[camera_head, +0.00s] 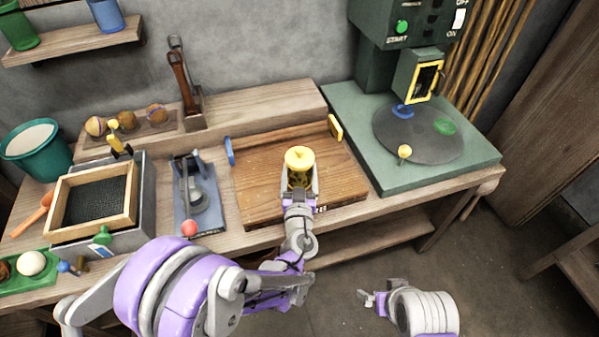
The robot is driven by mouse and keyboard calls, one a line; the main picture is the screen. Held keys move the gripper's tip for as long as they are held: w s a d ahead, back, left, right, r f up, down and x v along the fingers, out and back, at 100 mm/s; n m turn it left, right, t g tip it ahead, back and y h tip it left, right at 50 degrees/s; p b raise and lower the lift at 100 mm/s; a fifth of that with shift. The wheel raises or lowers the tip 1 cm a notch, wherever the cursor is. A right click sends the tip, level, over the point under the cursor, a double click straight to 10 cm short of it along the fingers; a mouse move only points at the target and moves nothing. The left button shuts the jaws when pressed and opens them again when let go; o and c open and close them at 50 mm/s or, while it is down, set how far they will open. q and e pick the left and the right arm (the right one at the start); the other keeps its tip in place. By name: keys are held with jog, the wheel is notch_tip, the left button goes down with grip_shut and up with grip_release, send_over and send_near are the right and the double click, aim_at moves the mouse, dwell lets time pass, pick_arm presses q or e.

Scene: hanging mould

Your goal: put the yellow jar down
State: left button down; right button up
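The yellow jar (299,158) is upright over the wooden board (262,200) in the middle of the bench, with its round knobbed lid facing up. My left gripper (300,182) reaches it from the front, with a finger on each side of its body, and looks shut on it. The fingers hide part of the jar's lower body, and I cannot tell whether its base touches the board. My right gripper (370,298) is low at the front right, apart from the bench and with nothing visible in it. Its finger opening is unclear.
A blue tab (230,151) and a yellow tab (335,128) stand at the board's edges. A green machine with a dark round plate (418,138) is on the right. Bare board surrounds the jar.

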pick_arm(q)
jog(key=shift+r, duration=0.1)
jog(key=shift+c, duration=1.3)
grip_release()
jog(key=shift+f, duration=0.25)
jog(key=shift+o, duration=1.3)
jog(key=shift+r, duration=0.1)
